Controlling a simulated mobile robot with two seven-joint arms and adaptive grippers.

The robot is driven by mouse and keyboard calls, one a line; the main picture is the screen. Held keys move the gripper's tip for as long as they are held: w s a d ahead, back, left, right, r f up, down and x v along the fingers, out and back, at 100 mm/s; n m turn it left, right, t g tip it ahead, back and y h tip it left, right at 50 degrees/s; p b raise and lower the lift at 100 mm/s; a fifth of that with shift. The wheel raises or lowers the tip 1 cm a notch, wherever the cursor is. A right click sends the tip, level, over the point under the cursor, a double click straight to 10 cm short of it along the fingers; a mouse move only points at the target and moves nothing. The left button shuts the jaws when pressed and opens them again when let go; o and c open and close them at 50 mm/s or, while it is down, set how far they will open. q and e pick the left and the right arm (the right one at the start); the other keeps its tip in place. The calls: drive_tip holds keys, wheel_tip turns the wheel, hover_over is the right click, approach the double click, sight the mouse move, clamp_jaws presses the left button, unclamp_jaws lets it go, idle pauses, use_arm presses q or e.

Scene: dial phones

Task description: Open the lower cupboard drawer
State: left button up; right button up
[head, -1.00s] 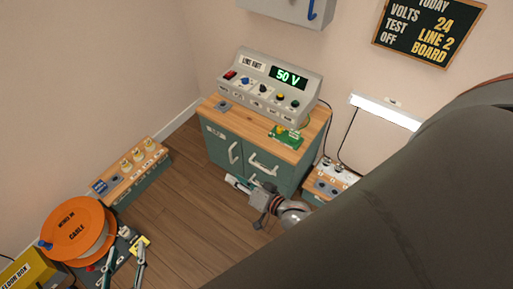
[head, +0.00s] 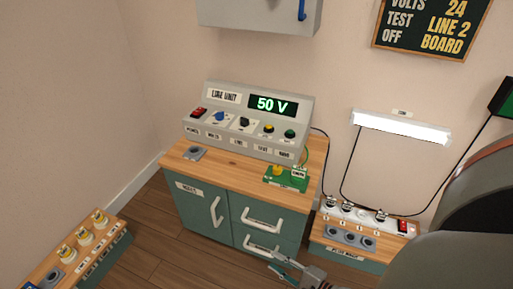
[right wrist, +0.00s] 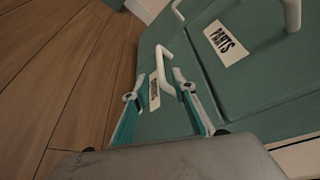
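The cupboard (head: 190,205) is teal with a wooden top, a door on the left and two drawers on the right. The lower drawer's white handle (head: 262,248) sits below the upper drawer's handle (head: 263,222). The lower drawer looks shut. My right gripper (head: 280,272) is just below and right of the lower handle. In the right wrist view its two teal fingers (right wrist: 155,88) are spread apart, with the lower handle (right wrist: 162,62) between and just beyond their tips. I cannot tell whether they touch it. My left gripper is out of view.
A grey line unit (head: 245,120) reading 50 V and a green board (head: 286,178) stand on the cupboard. A low unit with sockets (head: 350,235) stands close on the right. Another low box (head: 85,250) is at the left. Floor between is clear.

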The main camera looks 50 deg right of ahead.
sight(263, 253)
drive_tip(key=b+x, duration=0.1)
drive_tip(key=x, duration=0.5)
drive_tip(key=shift+w+a+f+b, duration=0.1)
drive_tip(key=shift+w+b, duration=0.2)
drive_tip(key=shift+w, duration=0.1)
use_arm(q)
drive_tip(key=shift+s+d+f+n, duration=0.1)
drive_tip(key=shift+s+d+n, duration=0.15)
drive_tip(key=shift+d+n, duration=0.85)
use_arm(e)
drive_tip(key=shift+w, duration=0.4)
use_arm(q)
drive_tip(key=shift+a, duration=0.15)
use_arm(e)
clamp_jaws()
